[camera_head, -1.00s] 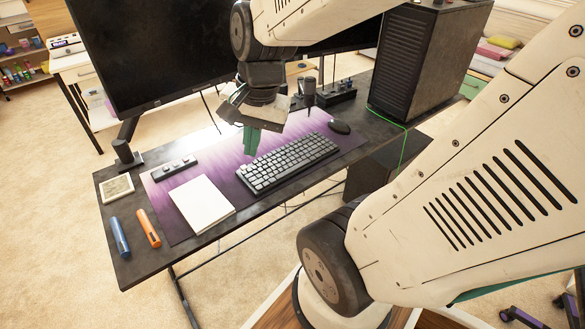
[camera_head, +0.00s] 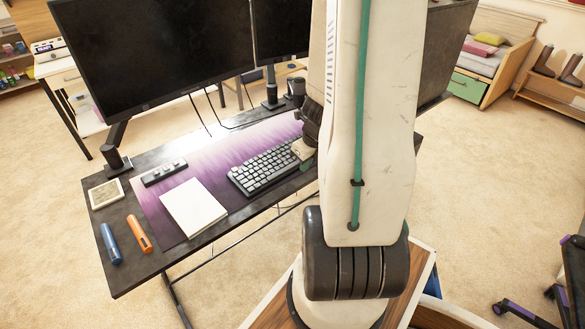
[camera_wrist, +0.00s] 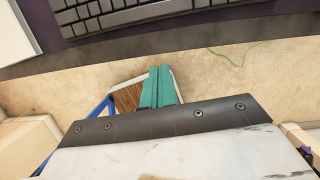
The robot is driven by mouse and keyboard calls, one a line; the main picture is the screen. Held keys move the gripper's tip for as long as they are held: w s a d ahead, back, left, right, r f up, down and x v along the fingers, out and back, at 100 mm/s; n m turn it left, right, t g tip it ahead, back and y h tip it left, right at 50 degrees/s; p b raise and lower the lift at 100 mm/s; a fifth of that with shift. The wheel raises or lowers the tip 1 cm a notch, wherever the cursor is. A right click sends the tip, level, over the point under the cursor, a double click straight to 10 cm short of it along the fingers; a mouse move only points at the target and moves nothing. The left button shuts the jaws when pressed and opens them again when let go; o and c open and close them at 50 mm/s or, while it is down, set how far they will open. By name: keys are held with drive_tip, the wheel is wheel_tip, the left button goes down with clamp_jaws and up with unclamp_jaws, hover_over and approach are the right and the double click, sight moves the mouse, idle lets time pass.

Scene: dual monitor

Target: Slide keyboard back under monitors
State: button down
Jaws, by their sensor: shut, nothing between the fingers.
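The dark keyboard (camera_head: 262,168) with grey keys lies on the purple desk mat (camera_head: 232,144), in front of the monitors. Its right end is hidden behind my arm. My gripper (camera_wrist: 160,72) is shut and empty; its teal fingers show against the floor, just off the desk's front edge, apart from the keyboard (camera_wrist: 130,14) in the wrist view. In the head view my gripper is mostly hidden behind my arm, near the keyboard's right end. The left monitor (camera_head: 150,50) and right monitor (camera_head: 283,28) stand behind the mat on black stands.
A white notebook (camera_head: 193,207) lies left of the keyboard. A black control bar (camera_head: 164,172), a small framed panel (camera_head: 106,193), an orange marker (camera_head: 139,233) and a blue marker (camera_head: 110,243) lie farther left. The mat behind the keyboard is clear where visible.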

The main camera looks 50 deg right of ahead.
sight(281, 161)
drive_tip(key=shift+x, duration=3)
drive_tip(key=shift+w+d, duration=0.15)
drive_tip(key=shift+w, duration=0.85)
drive_tip(key=shift+w+d, duration=0.2)
drive_tip(key=shift+w, duration=0.75)
drive_tip(key=shift+d, duration=0.1)
